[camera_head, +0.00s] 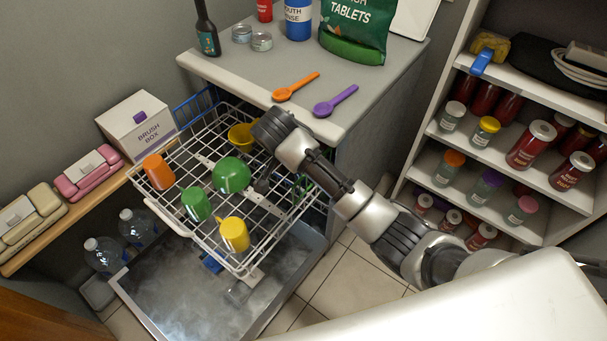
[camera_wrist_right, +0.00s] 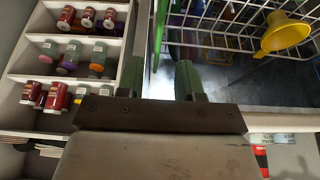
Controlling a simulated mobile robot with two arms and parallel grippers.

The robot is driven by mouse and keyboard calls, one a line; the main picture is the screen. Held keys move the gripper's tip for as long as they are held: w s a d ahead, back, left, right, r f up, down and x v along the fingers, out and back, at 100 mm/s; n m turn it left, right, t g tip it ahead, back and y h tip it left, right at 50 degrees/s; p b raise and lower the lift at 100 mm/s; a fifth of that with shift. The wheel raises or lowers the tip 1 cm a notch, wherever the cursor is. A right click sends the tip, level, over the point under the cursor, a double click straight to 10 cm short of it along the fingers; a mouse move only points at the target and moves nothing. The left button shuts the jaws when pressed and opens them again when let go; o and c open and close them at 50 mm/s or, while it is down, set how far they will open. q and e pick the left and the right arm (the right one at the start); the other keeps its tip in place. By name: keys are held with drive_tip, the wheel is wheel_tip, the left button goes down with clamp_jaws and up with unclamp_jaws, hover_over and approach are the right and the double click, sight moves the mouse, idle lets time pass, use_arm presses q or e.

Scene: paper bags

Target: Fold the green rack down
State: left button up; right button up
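The green rack shows as a thin green edge (camera_wrist_right: 161,22) along the left side of the white wire basket in the right wrist view. In the head view only small green bits (camera_head: 301,184) show at the basket's right side, mostly hidden by my right arm. I cannot tell its tilt clearly. My right gripper (camera_wrist_right: 158,75) is open, its two fingers apart, with the green edge just ahead of and between them. No object shows held. In the head view the right gripper is hidden behind its own arm. My left gripper is not in view.
The pulled-out white basket (camera_head: 205,240) holds an orange cup (camera_head: 158,171), green cups, a yellow cup (camera_head: 233,235) and a yellow funnel-like piece (camera_wrist_right: 284,32). The open dishwasher door (camera_head: 190,295) lies below. A counter (camera_head: 235,72) and a jar shelf (camera_head: 500,215) flank my right arm.

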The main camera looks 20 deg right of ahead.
drive_tip(key=b+x, duration=0.1)
drive_tip(key=x, duration=0.9)
drive_tip(key=shift+f, duration=0.3)
clamp_jaws()
